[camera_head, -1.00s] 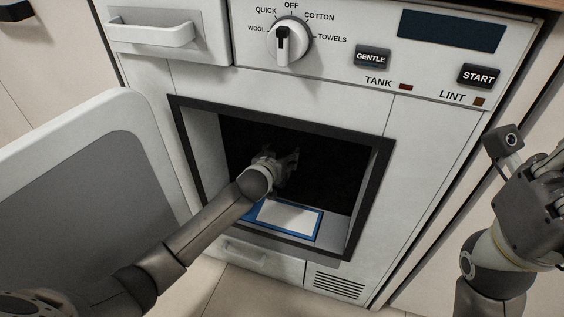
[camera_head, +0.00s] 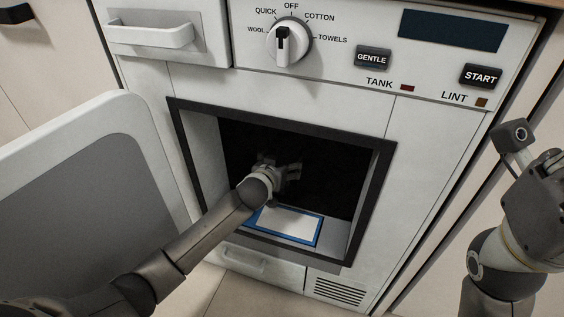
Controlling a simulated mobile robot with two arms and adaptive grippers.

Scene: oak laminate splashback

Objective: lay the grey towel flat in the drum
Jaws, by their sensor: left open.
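The dryer's drum opening (camera_head: 385,185) has a dark square rim and a black interior. My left arm reaches through it, and my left gripper (camera_head: 292,172) is inside, open, dim against the dark back. I see no grey towel in this view; the deep interior is too dark to make out. A flat pale panel with a blue border (camera_head: 287,224) lies on the drum's floor just inside the opening, below my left gripper and apart from it. My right gripper (camera_head: 546,162) is outside at the right edge, partly cut off, so its fingers do not show clearly.
The dryer door (camera_head: 85,205) stands open at the left, beside my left arm. Above the opening are a dial (camera_head: 289,42), a GENTLE button (camera_head: 373,57), a START button (camera_head: 481,76) and a drawer handle (camera_head: 150,36). A vent (camera_head: 340,291) is below.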

